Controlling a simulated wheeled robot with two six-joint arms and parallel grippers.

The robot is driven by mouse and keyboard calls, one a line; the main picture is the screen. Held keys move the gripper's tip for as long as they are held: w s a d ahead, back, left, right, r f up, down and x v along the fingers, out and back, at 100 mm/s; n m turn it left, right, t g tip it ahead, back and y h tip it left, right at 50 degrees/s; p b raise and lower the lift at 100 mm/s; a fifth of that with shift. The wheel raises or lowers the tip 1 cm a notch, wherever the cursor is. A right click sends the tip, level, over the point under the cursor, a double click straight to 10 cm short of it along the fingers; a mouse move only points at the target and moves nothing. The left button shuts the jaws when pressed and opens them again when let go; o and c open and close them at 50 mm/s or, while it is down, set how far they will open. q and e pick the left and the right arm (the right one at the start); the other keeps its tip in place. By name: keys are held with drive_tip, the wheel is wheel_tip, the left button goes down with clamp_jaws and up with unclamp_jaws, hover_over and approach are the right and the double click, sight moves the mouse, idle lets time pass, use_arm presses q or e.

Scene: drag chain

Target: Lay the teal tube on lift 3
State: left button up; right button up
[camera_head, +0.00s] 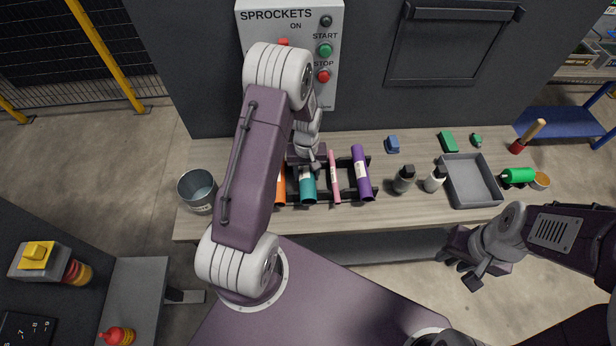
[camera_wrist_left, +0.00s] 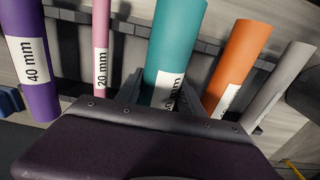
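The teal tube (camera_head: 307,188) lies in a row of coloured tubes on a black rack (camera_head: 348,194) on the workbench. My left gripper (camera_head: 307,170) is at the tube's far end. In the left wrist view the teal tube (camera_wrist_left: 176,45) stands between the two fingers of my left gripper (camera_wrist_left: 160,92), one on each side. The fingers are very close to it, and whether they press on it I cannot tell. Its label is partly hidden. My right gripper (camera_head: 464,270) is open and empty in front of the bench. No marking of lift 3 is legible.
An orange tube (camera_wrist_left: 238,62), a pink tube (camera_head: 334,178) and a purple tube (camera_head: 361,172) lie close beside the teal one. A grey tube (camera_wrist_left: 278,88) is at the row's end. A metal bucket (camera_head: 197,190), bottles (camera_head: 404,178) and a grey tray (camera_head: 470,182) share the bench.

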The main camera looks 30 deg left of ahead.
sight(308, 169)
use_arm(q)
clamp_jaws()
drive_tip(key=shift+r+p, duration=2.65)
drive_tip(key=shift+r, duration=0.45)
drive_tip(key=shift+f, duration=0.1)
drive_tip(key=shift+w+d, duration=0.1)
drive_tip(key=shift+w, duration=0.05)
drive_tip(key=w+d+r+m, duration=0.2)
drive_tip(key=d+r, duration=0.2)
drive_tip(key=r, duration=0.2)
drive_tip(key=s+d+r+m, duration=0.2)
drive_tip(key=s+m, duration=0.2)
drive_tip(key=s, duration=0.2)
drive_tip(key=shift+s+r+b, duration=0.25)
drive_tip(key=shift+b, duration=0.1)
